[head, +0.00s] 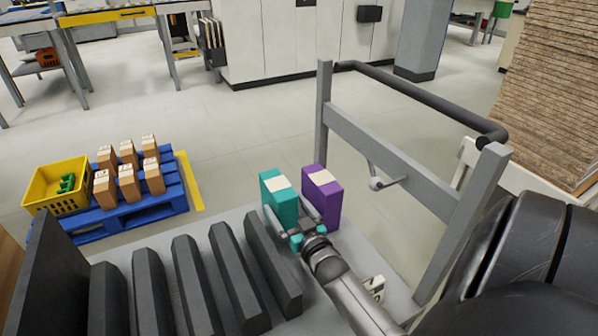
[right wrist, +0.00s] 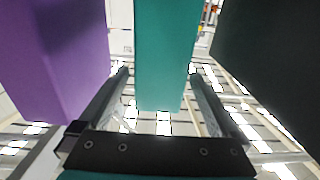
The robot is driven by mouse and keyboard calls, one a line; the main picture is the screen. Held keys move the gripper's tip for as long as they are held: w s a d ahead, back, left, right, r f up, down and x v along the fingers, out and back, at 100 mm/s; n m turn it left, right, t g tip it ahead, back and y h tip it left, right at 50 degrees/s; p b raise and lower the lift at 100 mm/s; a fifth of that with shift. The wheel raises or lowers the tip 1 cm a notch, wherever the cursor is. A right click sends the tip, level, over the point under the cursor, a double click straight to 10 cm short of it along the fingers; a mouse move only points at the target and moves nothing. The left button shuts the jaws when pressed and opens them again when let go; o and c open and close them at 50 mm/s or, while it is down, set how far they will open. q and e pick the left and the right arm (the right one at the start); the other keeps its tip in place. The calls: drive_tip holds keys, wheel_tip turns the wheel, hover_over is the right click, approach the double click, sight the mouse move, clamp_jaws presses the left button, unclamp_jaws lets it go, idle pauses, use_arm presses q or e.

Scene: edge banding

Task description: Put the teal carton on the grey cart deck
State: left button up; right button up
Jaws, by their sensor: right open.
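The teal carton (head: 283,205), with a pale label on top, stands upright at the far side of the grey cart deck (head: 345,245). Its base is partly hidden by my gripper and a dark bar. My right gripper (head: 290,217) is open, with one finger on each side of the teal carton. In the right wrist view the teal carton (right wrist: 166,55) shows between the fingers (right wrist: 158,78), with a visible gap on both sides. My left gripper is not in view.
A purple carton (head: 325,195) stands just right of the teal one. Several dark upright bars (head: 235,275) fill the deck's left part. A grey handle frame (head: 400,165) rises at the right. A blue pallet (head: 150,210) with brown boxes and a yellow crate (head: 60,198) lies beyond.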

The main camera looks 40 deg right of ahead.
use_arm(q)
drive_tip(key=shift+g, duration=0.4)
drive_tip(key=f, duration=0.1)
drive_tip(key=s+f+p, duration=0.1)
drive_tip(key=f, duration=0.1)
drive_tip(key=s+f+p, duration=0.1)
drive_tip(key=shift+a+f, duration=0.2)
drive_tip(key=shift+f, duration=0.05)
use_arm(e)
drive_tip(key=v, duration=0.6)
drive_tip(key=shift+s, duration=0.35)
